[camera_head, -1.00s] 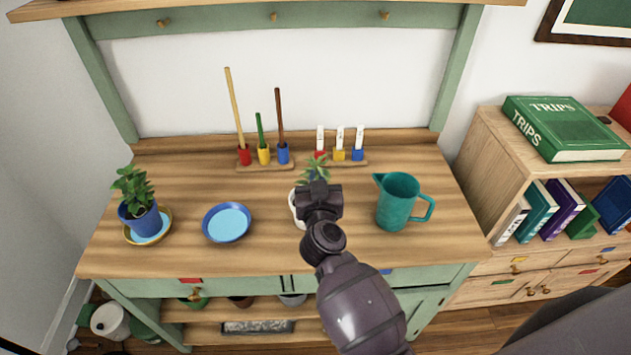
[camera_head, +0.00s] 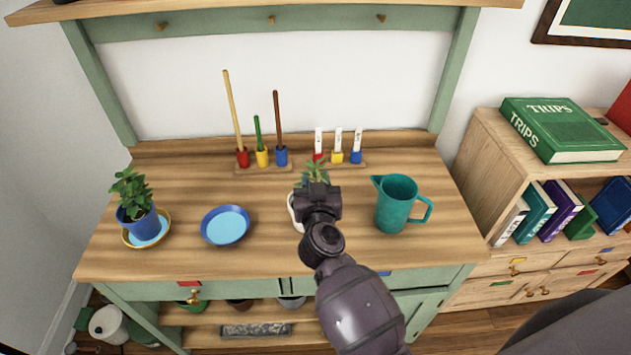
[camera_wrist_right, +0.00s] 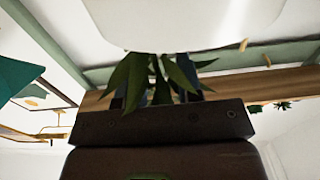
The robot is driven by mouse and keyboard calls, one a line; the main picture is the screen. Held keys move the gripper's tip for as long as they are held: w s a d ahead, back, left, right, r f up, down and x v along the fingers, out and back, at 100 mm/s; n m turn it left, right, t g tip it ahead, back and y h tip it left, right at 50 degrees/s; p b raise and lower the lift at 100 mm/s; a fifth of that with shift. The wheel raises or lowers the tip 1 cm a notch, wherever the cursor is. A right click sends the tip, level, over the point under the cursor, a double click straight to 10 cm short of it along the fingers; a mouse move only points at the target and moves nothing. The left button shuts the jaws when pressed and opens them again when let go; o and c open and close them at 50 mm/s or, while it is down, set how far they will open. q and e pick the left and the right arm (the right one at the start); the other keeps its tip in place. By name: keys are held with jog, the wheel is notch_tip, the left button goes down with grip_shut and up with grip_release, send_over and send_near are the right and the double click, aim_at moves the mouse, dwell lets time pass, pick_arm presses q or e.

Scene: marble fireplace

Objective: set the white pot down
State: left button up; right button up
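The white pot (camera_head: 295,212) with a green plant (camera_head: 315,170) is near the middle of the wooden worktop (camera_head: 265,258), mostly hidden behind my right gripper (camera_head: 317,188). In the right wrist view the white pot (camera_wrist_right: 185,22) fills the top, with the leaves (camera_wrist_right: 155,78) pointing down in front of the dark gripper fingers (camera_wrist_right: 157,97). The leaves hide the fingertips, so I cannot tell whether they clasp the pot. I also cannot tell whether its base touches the worktop. My left gripper is not in view.
A light-blue dish (camera_head: 226,225) stands left of the pot, and a blue potted plant (camera_head: 140,222) stands on a yellow-rimmed saucer (camera_head: 128,238) at far left. A teal jug (camera_head: 396,204) is close on the right. Tools in coloured holders (camera_head: 262,157) stand behind. Bare wood lies between dish and pot.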

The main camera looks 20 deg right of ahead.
jog(key=p+v, duration=0.1)
jog(key=v, duration=1.1)
jog(key=s+d+f+n+g+y, duration=0.4)
jog(key=s+d+f+g, duration=0.2)
jog(key=s+d+f, duration=0.6)
jog(key=s+f, duration=0.4)
jog(key=shift+d+y, duration=0.4)
